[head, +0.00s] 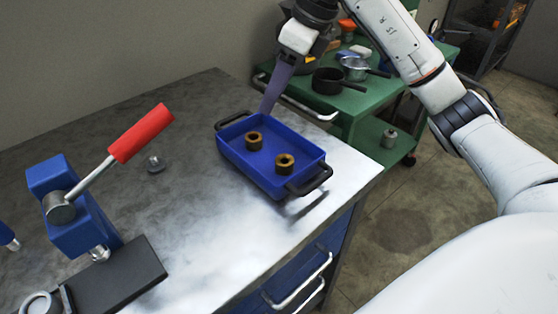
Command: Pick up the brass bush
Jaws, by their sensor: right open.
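Two brass bushes, short and ring-shaped with dark holes, stand upright in the blue tray (235,163). One brass bush (253,146) is toward the tray's back left and the other brass bush (285,170) is toward its front right. My right gripper (267,107) points down at the tray's far edge, behind the back-left bush, and appears apart from both bushes. It is open and holds nothing that I can see. Its fingers overlap in this view, so the gap between them is hidden.
A blue press (85,223) with a red handle (141,133) stands at the left on a dark base. A small metal part (155,164) lies between press and tray. A green cart (350,100) with pots is behind the metal bench (185,245). The bench front is clear.

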